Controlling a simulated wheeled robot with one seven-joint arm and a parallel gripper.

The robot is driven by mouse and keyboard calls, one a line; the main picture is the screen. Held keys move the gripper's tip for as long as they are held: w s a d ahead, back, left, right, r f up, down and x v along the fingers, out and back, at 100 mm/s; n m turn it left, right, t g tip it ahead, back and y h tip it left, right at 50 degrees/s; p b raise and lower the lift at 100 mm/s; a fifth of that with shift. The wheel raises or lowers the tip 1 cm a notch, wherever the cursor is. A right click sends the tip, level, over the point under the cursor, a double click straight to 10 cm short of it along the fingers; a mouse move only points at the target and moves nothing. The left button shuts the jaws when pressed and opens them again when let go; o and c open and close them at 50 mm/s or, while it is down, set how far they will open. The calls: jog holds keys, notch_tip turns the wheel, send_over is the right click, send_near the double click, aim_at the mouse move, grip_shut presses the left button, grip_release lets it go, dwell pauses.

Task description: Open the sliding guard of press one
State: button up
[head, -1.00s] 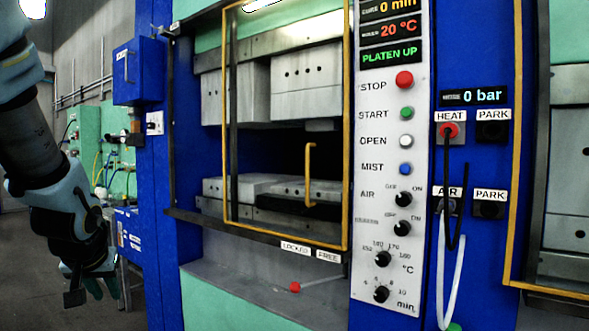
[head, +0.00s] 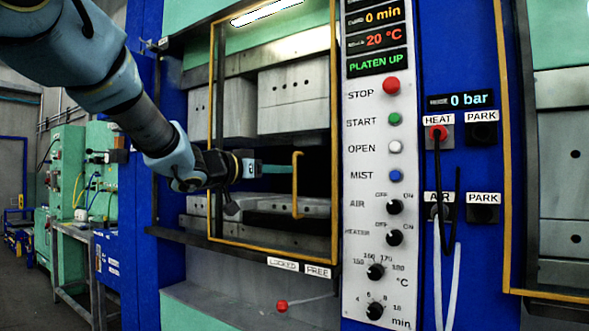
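The sliding guard (head: 334,130) of the press is a yellow-framed clear panel standing across the platens. Its upright yellow handle (head: 297,185) is near the right side of the panel. My gripper (head: 285,169) is raised in front of the guard, pointing right, with its teal fingertip end just left of the handle's upper part. I cannot tell whether it touches the handle. The fingers overlap in this view, so their opening is hidden. A red-knobbed lever (head: 282,306) sits below the guard, its knob under the LOCKED label (head: 283,264); the FREE label (head: 317,272) is to the right.
The white control panel (head: 365,290) stands right of the guard; its display (head: 377,62) reads PLATEN UP. Cables hang from the blue column by the HEAT socket (head: 437,133). Another yellow-framed press (head: 506,200) is at the far right. A bench (head: 75,232) stands at the left.

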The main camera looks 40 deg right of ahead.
jog(key=d+p, duration=0.1)
jog(key=d, duration=0.4)
jog(key=shift+w+d, duration=0.15)
jog(key=shift+d, duration=0.25)
jog(key=shift+c, duration=0.2)
grip_shut()
dwell(0.9)
